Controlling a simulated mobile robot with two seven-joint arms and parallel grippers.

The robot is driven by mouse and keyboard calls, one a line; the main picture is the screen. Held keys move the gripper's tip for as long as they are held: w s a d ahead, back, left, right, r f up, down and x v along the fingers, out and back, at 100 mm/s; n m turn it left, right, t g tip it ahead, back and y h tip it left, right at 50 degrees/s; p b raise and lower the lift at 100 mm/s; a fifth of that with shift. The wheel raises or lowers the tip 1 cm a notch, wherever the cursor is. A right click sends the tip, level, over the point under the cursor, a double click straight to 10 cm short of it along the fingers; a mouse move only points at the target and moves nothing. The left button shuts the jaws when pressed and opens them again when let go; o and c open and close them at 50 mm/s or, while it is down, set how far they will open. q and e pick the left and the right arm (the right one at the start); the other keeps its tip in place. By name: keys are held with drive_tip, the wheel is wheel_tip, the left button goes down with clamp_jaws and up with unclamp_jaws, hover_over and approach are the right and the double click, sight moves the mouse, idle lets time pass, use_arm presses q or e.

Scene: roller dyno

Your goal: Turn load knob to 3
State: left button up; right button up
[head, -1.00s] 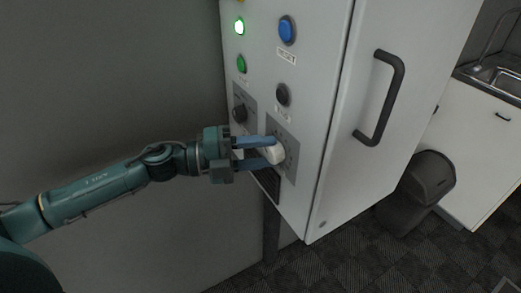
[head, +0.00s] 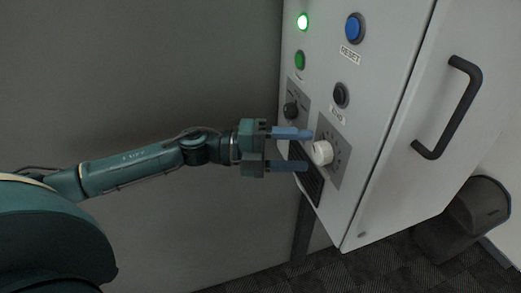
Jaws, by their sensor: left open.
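The load knob is most likely the white round knob (head: 322,152) on a grey dial plate (head: 334,172) low on the cabinet's front panel. Its pointer and the marks around it are too small to read. My left gripper (head: 296,149) is open, with its two blue fingers pointing right at the panel. The fingertips are just left of the white knob and apart from it, with nothing between them. My right gripper is not in view.
The grey cabinet (head: 385,60) has a black knob (head: 291,110) left of the white one, a black END button (head: 341,95), a blue RESET button (head: 354,28), a green button (head: 299,60) and a lit green lamp (head: 303,21). A dark door handle (head: 460,105) juts out. A dark bin (head: 470,215) stands right.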

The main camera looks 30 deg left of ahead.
use_arm(q)
drive_tip(key=b+v, duration=0.3)
drive_tip(key=v, duration=0.7)
drive_tip(key=shift+s+a, duration=0.15)
drive_tip(key=shift+a, duration=0.05)
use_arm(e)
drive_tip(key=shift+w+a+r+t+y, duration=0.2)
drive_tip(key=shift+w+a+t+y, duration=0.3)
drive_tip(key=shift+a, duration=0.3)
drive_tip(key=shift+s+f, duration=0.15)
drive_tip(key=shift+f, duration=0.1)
